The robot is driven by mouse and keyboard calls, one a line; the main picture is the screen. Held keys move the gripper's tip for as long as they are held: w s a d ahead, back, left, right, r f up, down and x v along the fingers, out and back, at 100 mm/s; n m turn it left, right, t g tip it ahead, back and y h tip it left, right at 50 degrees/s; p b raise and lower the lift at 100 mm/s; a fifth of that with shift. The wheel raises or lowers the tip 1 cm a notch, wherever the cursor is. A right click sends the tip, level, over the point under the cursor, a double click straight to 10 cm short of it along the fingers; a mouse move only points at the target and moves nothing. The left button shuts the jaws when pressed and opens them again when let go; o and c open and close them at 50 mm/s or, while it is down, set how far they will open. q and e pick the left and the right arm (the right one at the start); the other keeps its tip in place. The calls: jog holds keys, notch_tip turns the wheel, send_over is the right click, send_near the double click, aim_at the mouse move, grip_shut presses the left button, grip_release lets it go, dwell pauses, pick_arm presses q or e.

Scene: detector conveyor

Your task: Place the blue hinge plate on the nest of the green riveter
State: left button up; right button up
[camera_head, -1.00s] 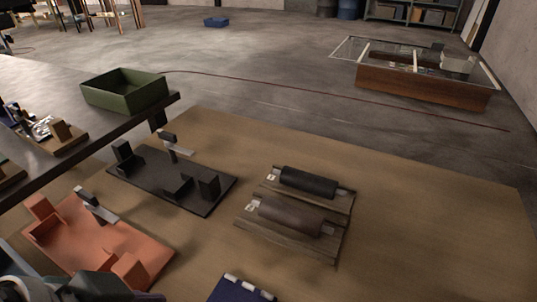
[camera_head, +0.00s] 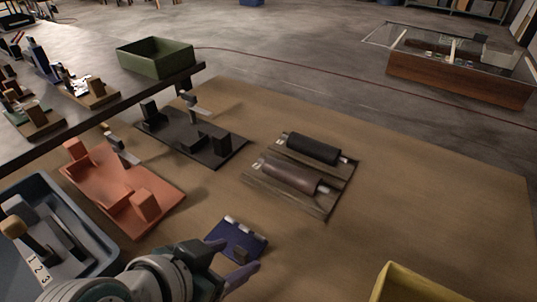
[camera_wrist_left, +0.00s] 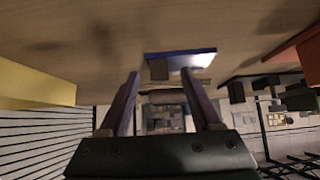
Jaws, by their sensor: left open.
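The blue hinge plate (camera_head: 232,232) lies on the brown table, with pale knuckles along its far edge and a small block on it. It also shows in the left wrist view (camera_wrist_left: 194,60), just beyond the fingertips. My left gripper (camera_head: 236,262) is open and empty at the plate's near side, its two purple fingers apart; they also show in the wrist view (camera_wrist_left: 160,75). I cannot tell whether a finger touches the plate. I cannot make out a green riveter for certain. My right gripper is not in view.
An orange fixture (camera_head: 105,185) and a black fixture (camera_head: 180,137) stand left. Two rollers on wooden bases (camera_head: 312,150) lie beyond the plate. A grey-blue tray (camera_head: 95,240) is at left, a yellow bin (camera_head: 400,285) at front right. A green bin (camera_head: 155,60) stands on the side bench.

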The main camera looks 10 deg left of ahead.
pick_arm(q)
jog(key=shift+w+d+f, duration=0.2)
jog(key=shift+w+f, duration=0.3)
grip_shut()
dwell(0.4)
